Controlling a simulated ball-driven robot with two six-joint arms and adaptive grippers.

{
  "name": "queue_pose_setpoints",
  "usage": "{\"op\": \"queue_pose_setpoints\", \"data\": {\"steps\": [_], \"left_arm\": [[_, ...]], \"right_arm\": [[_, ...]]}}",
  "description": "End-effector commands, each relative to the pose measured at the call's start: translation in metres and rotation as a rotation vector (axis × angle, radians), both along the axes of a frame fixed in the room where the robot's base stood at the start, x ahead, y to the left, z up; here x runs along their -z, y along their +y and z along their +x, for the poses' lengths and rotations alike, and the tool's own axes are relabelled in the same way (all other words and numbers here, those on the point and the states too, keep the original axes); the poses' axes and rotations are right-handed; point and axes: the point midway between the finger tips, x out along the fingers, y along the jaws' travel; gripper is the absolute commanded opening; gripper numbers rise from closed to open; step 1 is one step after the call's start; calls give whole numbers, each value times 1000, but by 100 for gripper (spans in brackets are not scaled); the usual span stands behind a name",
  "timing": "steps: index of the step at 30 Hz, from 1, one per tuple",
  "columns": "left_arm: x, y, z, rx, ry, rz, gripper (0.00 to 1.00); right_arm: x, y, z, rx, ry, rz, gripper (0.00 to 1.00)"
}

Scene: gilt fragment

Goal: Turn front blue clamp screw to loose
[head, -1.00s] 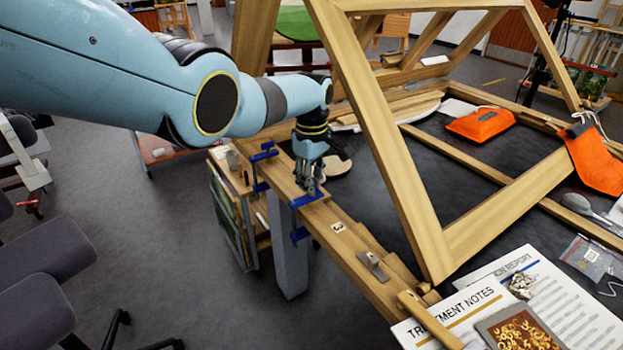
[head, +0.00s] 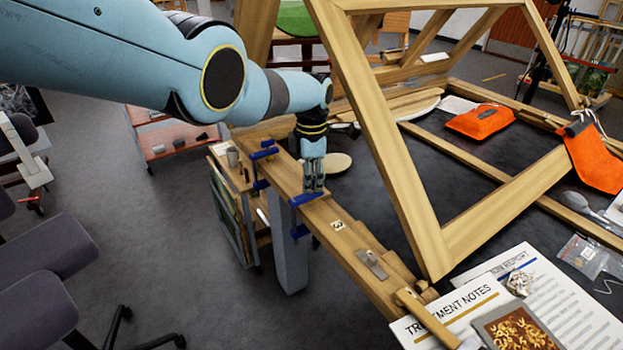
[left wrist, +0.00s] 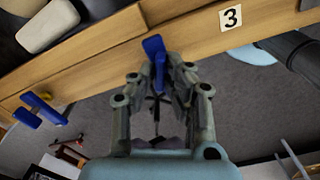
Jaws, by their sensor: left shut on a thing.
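The front blue clamp (head: 305,199) sits across the wooden beam (head: 345,250), with a lower blue part (head: 299,232) at the beam's near side. My left gripper (head: 313,187) points down and is shut on the front clamp at its upper end. In the left wrist view the blue clamp (left wrist: 154,49) shows between and just beyond the left gripper's fingers (left wrist: 160,80). The screw itself is mostly hidden by the fingers, and its turn angle cannot be told. My right gripper is not in view.
A second blue clamp (head: 263,154) is farther back on the beam; it also shows in the left wrist view (left wrist: 42,108). A slanted wooden frame (head: 390,150) rises close to the right of my gripper. A small number tag (head: 338,226) and a metal plate (head: 372,264) lie nearer on the beam.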

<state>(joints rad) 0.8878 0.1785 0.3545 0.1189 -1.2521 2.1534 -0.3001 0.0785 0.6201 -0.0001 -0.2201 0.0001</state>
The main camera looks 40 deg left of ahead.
Motion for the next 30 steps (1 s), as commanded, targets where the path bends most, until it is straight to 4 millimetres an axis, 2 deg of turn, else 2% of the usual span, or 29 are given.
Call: {"op": "queue_pose_setpoints", "data": {"steps": [6,15,30], "left_arm": [[-2,1,2,-181,-6,3,0],[-2,1,2,-357,-4,2,0],[-2,1,2,-437,-5,2,0]], "right_arm": [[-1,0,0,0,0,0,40],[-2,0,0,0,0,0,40],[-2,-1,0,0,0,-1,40]]}}
